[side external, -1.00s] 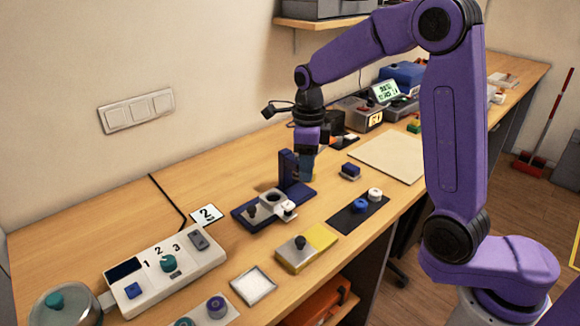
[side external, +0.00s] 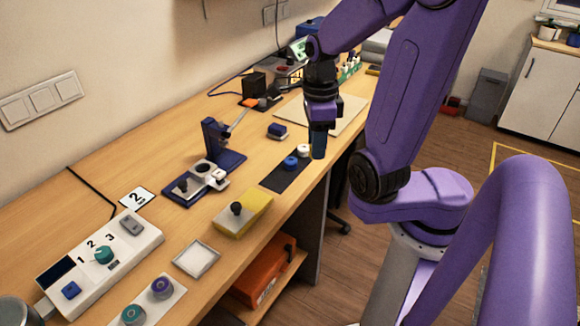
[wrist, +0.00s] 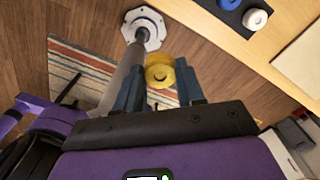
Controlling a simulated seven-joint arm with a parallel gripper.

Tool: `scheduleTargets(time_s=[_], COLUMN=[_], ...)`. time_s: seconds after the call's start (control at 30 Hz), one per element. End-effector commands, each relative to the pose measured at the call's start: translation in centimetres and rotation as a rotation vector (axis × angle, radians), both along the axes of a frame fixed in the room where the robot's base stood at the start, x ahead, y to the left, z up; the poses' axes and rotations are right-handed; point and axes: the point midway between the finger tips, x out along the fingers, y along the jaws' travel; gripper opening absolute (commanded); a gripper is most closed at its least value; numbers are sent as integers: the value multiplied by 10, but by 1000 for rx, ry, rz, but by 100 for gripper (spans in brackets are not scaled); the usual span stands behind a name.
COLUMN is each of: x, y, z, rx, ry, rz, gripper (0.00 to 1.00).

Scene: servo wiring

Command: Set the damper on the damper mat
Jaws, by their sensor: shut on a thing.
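My gripper (side external: 318,150) is shut on a round yellow piece, which I take to be the damper (wrist: 160,73). In the wrist view the piece sits between the two fingertips, with floor behind it. In the side view the fingers hide it, and my gripper hangs near the front edge of the bench, by the black mat (side external: 272,181). A blue round piece (side external: 290,163) and a white round piece (side external: 304,150) stand on that mat. I cannot tell which mat is the damper mat; a pale cream mat (side external: 345,113) lies farther along the bench.
A blue stand (side external: 212,140) with an upright post is left of my gripper. A yellow block (side external: 250,213) with a black knob, a white-rimmed tray (side external: 178,262) and a control box (side external: 130,250) lie nearer. Open floor lies past the bench's front edge.

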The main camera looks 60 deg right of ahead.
Motion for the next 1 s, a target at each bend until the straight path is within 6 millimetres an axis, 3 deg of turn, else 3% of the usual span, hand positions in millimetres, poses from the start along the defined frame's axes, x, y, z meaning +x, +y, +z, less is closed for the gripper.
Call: scheduleTargets(time_s=[0.13,0.33,0.57,1.0], x=[-18,-18,3,66], y=[-1,-1,-2,-4], z=[-5,-10,-19,-47], rx=[-1,1,1,1], ry=[-2,1,2,3], rz=[-2,4,4,3], gripper=[9,9,9,9])
